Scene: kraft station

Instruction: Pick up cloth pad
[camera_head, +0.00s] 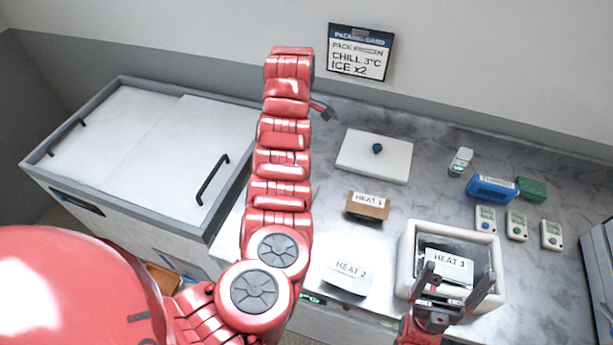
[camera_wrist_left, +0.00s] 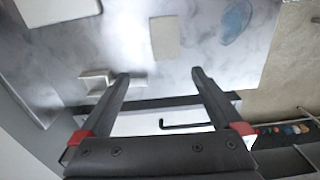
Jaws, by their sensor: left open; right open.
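I cannot clearly identify the cloth pad. In the left wrist view a flat pale square (camera_wrist_left: 165,38) lies on the marble counter beyond my fingertips; it may be the pad. My left gripper (camera_wrist_left: 160,76) is open and empty, above the counter and apart from that square. In the head view the red left arm reaches up the middle and hides part of the counter; only a small dark piece shows at its far end. My right gripper (camera_head: 455,288) is open, its fingers over the white tub (camera_head: 408,248) holding a pouch marked HEAT 3 (camera_head: 447,262).
A white lidded box (camera_head: 377,164), HEAT 1 (camera_head: 367,206) and HEAT 2 (camera_head: 346,277) stand on the counter. A blue thermometer item (camera_head: 491,188), green block (camera_head: 531,189) and several small devices (camera_head: 516,225) are right. A chest freezer (camera_head: 150,140) stands left.

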